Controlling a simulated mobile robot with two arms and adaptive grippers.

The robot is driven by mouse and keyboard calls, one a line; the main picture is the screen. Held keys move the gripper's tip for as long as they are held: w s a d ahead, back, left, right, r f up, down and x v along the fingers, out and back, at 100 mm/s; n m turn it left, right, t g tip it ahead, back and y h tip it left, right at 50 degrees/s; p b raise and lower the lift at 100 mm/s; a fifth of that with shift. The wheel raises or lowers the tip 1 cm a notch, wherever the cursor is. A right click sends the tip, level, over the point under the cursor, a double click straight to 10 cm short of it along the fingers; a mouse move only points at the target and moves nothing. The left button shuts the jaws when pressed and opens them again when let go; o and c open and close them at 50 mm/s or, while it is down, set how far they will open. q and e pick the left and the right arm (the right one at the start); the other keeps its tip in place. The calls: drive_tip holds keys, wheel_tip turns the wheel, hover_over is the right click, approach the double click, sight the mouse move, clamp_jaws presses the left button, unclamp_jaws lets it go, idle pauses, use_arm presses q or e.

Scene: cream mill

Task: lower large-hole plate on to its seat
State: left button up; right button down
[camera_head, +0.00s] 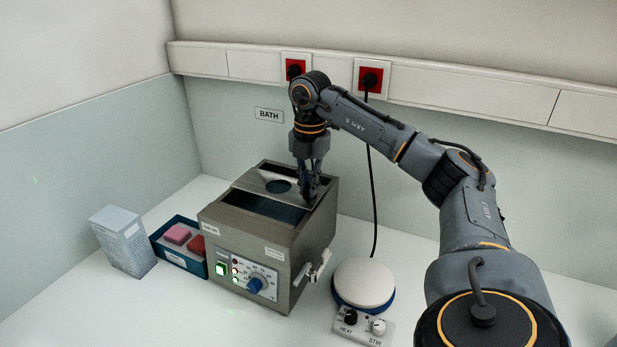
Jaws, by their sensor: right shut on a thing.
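The large-hole plate (254,184) is a flat grey plate with one round dark hole. It lies across the back part of the open top of the grey water bath (240,229). I cannot tell whether it touches the rim or hangs just above it. My right gripper (309,202) points down at the plate's right edge and is shut on it. The fingers hide that edge and part of the bath's right rim. The front part of the bath opening is uncovered and shows dark blue inside. My left gripper is not in view.
A blue tray (178,258) with pink and red blocks and a pale box (123,240) stand left of the bath. A tap (314,268) sticks out on its right side. A round white-topped stirrer (363,284) stands to the right, its cable running up the wall.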

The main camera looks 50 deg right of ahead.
drive_tip(key=shift+f, duration=0.1)
drive_tip(key=c, duration=1.4)
unclamp_jaws()
drive_tip(key=shift+o, duration=0.4)
drive_tip(key=o, duration=0.4)
drive_tip(key=shift+r+p, duration=1.5)
drive_tip(key=shift+p, duration=0.2)
drive_tip(key=shift+r+p, duration=1.5)
drive_tip(key=shift+p, duration=0.1)
